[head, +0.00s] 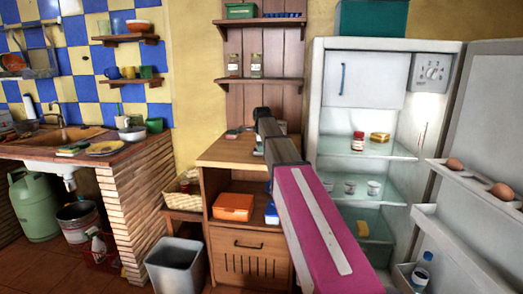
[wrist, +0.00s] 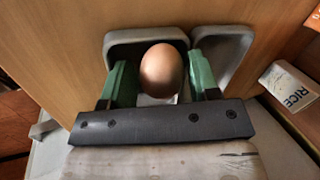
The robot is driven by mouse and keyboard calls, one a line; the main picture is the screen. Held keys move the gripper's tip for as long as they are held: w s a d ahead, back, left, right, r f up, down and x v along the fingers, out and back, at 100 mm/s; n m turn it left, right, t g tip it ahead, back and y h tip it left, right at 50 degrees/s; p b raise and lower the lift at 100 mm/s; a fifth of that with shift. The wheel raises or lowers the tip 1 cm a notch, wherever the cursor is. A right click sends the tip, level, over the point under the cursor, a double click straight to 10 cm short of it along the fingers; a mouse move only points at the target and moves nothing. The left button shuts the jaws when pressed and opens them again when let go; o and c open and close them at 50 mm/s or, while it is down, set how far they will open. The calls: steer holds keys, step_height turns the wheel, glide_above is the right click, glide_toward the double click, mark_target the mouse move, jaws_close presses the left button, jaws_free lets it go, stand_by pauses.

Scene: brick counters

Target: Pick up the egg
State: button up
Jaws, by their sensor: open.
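A brown egg (wrist: 161,70) stands between the two green fingers of my gripper (wrist: 160,82) in the wrist view. The fingers are open, one on each side of the egg, and a narrow gap appears to show on each side. Behind the egg is a grey rounded tray or dish (wrist: 145,36) against a wooden surface. In the head view my arm reaches toward the wooden cabinet and hides its own gripper and this egg. Two other brown eggs, a nearer one (head: 503,190) and a farther one (head: 454,164), sit on the open fridge door's shelf.
A second grey tray (wrist: 238,42) and a white package marked RICE (wrist: 288,86) lie right of the gripper. The wooden cabinet (head: 225,152) holds an orange box (head: 233,207). The open fridge (head: 318,130) stands right, a grey bin (head: 175,265) in front left.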

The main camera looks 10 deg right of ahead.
steer(key=shift+w+f, duration=0.1)
steer(key=shift+f, duration=0.2)
steer(key=c, duration=0.4)
steer(key=shift+r, duration=0.5)
steer(key=r, duration=0.3)
steer(key=shift+a+r, duration=0.35)
steer(key=s+a+r, duration=0.4)
steer(key=a+r, duration=0.2)
steer(key=a, duration=0.4)
steer(key=shift+s+r, duration=0.2)
steer(key=shift+s, duration=0.05)
